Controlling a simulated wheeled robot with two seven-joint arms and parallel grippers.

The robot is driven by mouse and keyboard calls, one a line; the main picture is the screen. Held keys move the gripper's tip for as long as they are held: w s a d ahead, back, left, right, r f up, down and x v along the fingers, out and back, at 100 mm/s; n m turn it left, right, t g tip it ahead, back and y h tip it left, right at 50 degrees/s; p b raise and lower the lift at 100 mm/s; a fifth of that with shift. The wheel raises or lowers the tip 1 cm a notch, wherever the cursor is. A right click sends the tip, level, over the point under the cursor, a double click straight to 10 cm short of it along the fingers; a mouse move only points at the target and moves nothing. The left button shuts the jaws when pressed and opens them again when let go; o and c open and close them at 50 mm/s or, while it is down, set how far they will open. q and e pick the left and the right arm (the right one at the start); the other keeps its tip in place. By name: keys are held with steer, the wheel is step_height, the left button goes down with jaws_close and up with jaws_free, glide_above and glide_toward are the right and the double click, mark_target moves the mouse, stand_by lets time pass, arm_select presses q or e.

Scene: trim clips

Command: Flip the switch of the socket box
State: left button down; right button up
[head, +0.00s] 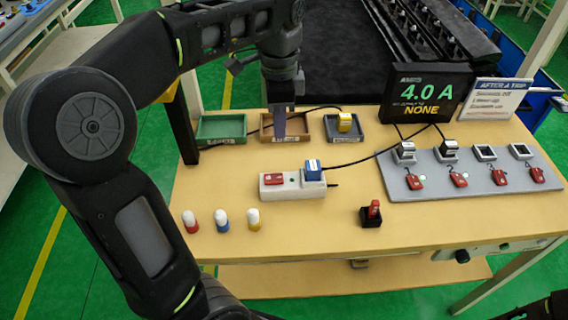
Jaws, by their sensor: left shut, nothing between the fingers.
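The white socket box (293,190) lies near the middle of the wooden table. Its red rocker switch (274,179) is on its left part, and a blue plug (313,170) sits in its right part. I cannot tell which way the switch is tilted. My left gripper (280,136) points down, shut and empty, above and behind the red switch, apart from it. In the picture it overlaps the brown tray. My right gripper is not in view.
Green (221,129), brown (305,127) and grey (345,133) trays stand behind, the grey holding a yellow block (345,122). Several capped pegs stand front left. A black holder (371,214) and a grey switch panel (462,172) are right. A display (427,92) reads 4.0 A.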

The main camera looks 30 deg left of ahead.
mark_target(281, 177)
arm_select(q)
step_height(281, 177, down, 14)
steer(key=shift+w+f+b, duration=0.1)
steer(key=shift+b, duration=0.2)
stand_by(0.4)
steer(key=shift+f, duration=0.1)
steer(key=shift+f, duration=0.15)
steer(key=shift+d, duration=0.1)
